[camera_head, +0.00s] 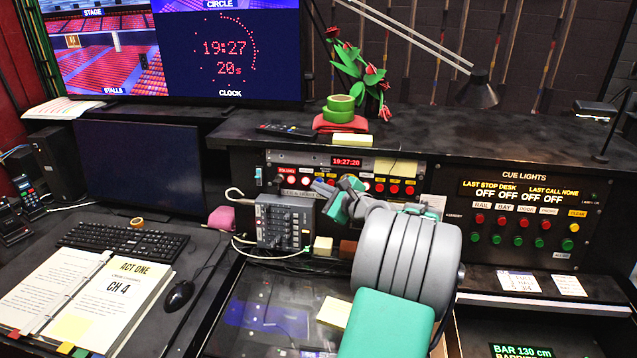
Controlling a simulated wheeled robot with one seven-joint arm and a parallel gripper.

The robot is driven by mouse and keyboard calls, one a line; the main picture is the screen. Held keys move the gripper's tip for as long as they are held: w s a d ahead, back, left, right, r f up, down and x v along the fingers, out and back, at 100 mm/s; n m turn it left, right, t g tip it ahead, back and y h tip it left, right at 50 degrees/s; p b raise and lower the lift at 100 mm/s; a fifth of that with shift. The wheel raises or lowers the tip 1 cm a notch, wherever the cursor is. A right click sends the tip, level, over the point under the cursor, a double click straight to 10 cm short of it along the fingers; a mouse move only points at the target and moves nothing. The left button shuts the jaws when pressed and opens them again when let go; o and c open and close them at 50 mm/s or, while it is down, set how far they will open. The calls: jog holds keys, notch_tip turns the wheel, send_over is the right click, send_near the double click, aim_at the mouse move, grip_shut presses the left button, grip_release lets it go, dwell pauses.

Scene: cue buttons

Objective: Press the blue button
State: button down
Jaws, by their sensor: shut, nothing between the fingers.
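I cannot make out a blue button; part of the button panel (440,175) on the desk's back wall is hidden behind my arm. My gripper (320,187) is at that panel, in front of its button row, just above the grey keypad box. It looks shut and empty. Whether its tips touch a button cannot be told. Several red buttons (394,189) show to the right of the gripper. The cue lights panel (525,185) at the right has red buttons above green ones, and a yellow button (573,228).
The grey keypad box (283,222) with cables stands below my gripper. A desk lamp (478,92), green and red tape rolls (340,112) and a red-flowered plant (358,75) are on the upper shelf. A keyboard (125,242) and open binder (85,295) lie at left.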

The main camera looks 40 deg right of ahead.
jog(key=shift+s+a, duration=0.15)
jog(key=shift+a, duration=0.1)
jog(key=s+a, duration=0.1)
jog(key=s+a+p, duration=0.1)
jog(key=s+a, duration=0.1)
jog(key=a, duration=0.1)
jog(key=shift+r+p, duration=0.3)
jog(key=shift+r, duration=0.05)
dwell(0.7)
